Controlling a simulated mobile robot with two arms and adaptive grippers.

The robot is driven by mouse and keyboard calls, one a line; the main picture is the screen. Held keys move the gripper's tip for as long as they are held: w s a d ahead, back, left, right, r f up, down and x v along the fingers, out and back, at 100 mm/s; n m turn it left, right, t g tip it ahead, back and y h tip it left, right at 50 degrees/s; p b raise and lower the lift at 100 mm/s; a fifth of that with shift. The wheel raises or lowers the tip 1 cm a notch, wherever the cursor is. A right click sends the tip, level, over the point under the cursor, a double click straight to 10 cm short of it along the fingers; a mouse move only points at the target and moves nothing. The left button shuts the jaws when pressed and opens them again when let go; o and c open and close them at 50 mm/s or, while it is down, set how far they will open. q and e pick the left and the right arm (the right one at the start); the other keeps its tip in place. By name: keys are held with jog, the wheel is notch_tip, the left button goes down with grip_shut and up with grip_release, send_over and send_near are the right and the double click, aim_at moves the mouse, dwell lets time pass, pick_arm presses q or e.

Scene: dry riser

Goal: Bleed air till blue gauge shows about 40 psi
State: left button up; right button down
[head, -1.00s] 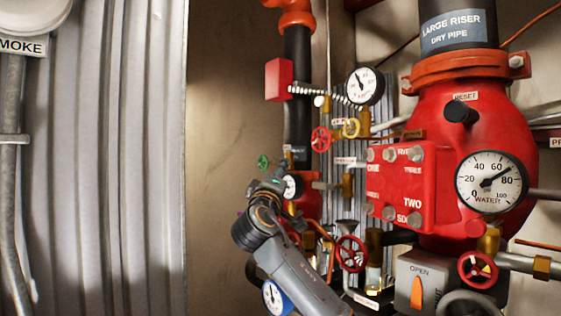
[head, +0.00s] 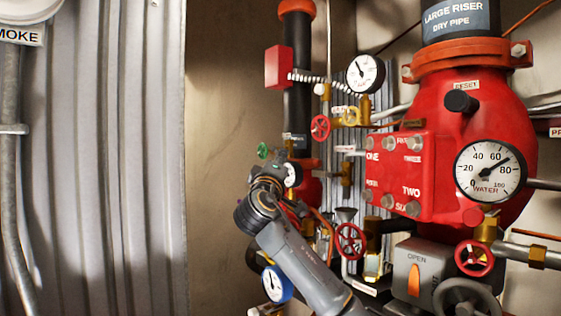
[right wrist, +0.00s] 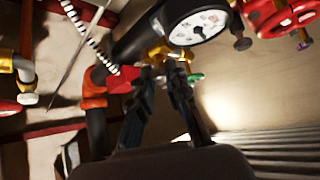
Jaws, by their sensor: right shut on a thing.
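The blue-rimmed gauge (head: 277,284) hangs low, left of my right forearm. Its dark needle points roughly up; its numbers are too small to read. My right gripper (head: 268,172) is up at the pipework beside a small white-faced gauge (head: 293,175), just below a green valve handle (head: 263,151). In the right wrist view its fingers (right wrist: 168,72) are shut on a small brass fitting (right wrist: 170,52), under a black-rimmed gauge (right wrist: 198,24). The green handle (right wrist: 195,77) shows just right of the fingertips. My left gripper is not in view.
A large red riser valve (head: 470,115) with a water gauge (head: 490,171) near 70 stands at right. Red handwheels (head: 350,241) and brass pipes crowd the middle. Corrugated metal (head: 130,150) fills the left. Bare wall (head: 225,90) lies between.

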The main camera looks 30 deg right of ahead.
jog(key=shift+s+r+n+y, duration=0.1)
jog(key=shift+r+n+y, duration=0.05)
jog(key=shift+n+y, duration=0.2)
jog(key=shift+s+r+n+g+y, duration=0.1)
jog(key=shift+r+n+g+y, duration=0.4)
jog(key=shift+n, duration=0.4)
jog(key=shift+s+r+n+g+y, duration=0.15)
jog(key=shift+r+n+y, duration=0.1)
jog(key=shift+n+y, duration=0.5)
jog(key=shift+s+r+n+g+y, duration=0.1)
jog(key=shift+r+n+g+y, duration=0.35)
jog(key=shift+n, duration=0.55)
jog(key=c, duration=1.3)
grip_release()
jog(key=shift+w, duration=0.1)
